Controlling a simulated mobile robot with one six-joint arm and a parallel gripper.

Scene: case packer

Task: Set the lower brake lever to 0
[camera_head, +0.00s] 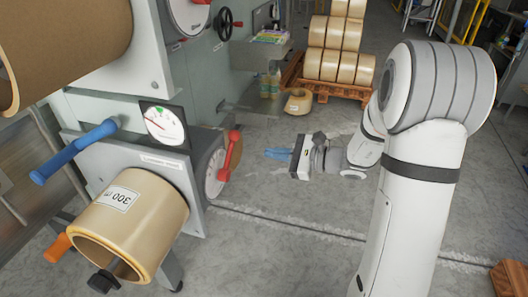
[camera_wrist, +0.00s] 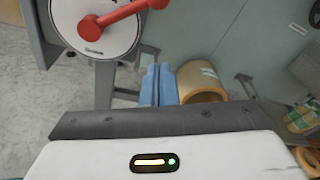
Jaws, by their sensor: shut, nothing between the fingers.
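The lower brake lever (camera_head: 232,152) is red and stands on a white round dial (camera_head: 215,175) on the right side of the lower grey unit. In the wrist view the red lever (camera_wrist: 122,14) crosses the dial (camera_wrist: 112,38) at the top left, partly cut off by the frame edge. The dial's marks are too small to read. My gripper (camera_head: 270,153) has blue fingers, shut and empty, to the right of the lever and apart from it. The shut fingers also show in the wrist view (camera_wrist: 158,72), below and right of the dial.
An upper dial (camera_head: 188,15) with a red lever, a black handwheel (camera_head: 224,22) and a gauge (camera_head: 163,125) sit on the machine. A blue handle (camera_head: 75,151) and tape roll (camera_head: 130,225) project from it. A loose roll (camera_head: 298,101) lies on the floor near a loaded pallet (camera_head: 320,90).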

